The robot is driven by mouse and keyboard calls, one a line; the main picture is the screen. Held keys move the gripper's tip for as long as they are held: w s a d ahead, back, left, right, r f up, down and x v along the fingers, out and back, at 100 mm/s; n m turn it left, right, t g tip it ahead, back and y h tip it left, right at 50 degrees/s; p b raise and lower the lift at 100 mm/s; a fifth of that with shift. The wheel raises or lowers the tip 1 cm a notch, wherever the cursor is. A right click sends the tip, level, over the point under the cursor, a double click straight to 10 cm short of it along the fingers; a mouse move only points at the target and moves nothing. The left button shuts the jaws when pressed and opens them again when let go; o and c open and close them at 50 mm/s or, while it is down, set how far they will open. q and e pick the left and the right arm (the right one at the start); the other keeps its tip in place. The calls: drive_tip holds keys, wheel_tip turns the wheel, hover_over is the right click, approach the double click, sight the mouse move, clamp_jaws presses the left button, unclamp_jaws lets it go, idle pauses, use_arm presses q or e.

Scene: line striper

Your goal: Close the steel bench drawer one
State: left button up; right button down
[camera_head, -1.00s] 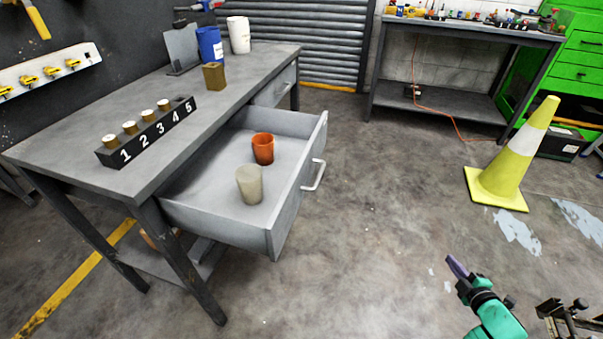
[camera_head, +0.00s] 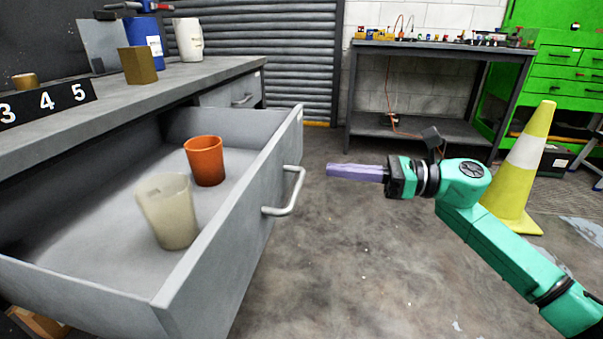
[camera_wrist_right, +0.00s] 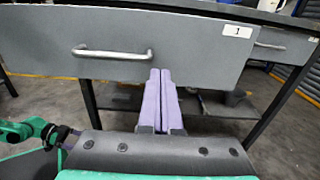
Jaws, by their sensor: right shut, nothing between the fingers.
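The steel bench drawer one (camera_head: 225,250) stands pulled out from the grey bench. Its front has a bar handle (camera_head: 290,195). In the right wrist view the drawer front (camera_wrist_right: 190,50) carries a label "1" (camera_wrist_right: 237,31), with the handle (camera_wrist_right: 112,53) left of the fingertips. An orange cup (camera_head: 206,163) and a beige cup (camera_head: 168,212) stand upright inside the drawer. My right gripper (camera_head: 328,170) is shut and empty, its purple fingers pointing at the drawer front, apart from the handle. The fingers also show in the right wrist view (camera_wrist_right: 161,75).
A second drawer (camera_head: 230,93) is shut. A yellow cone (camera_head: 525,175) stands right. Floor before the drawer is clear.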

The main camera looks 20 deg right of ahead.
sight(287, 165)
drive_tip(key=p+x, duration=0.1)
drive_tip(key=x, duration=0.5)
drive_tip(key=shift+w+a+r, duration=0.15)
drive_tip(key=shift+r, duration=0.05)
drive_tip(key=shift+w+a+f, duration=0.2)
drive_tip(key=shift+a, duration=0.15)
drive_tip(key=shift+a, duration=0.1)
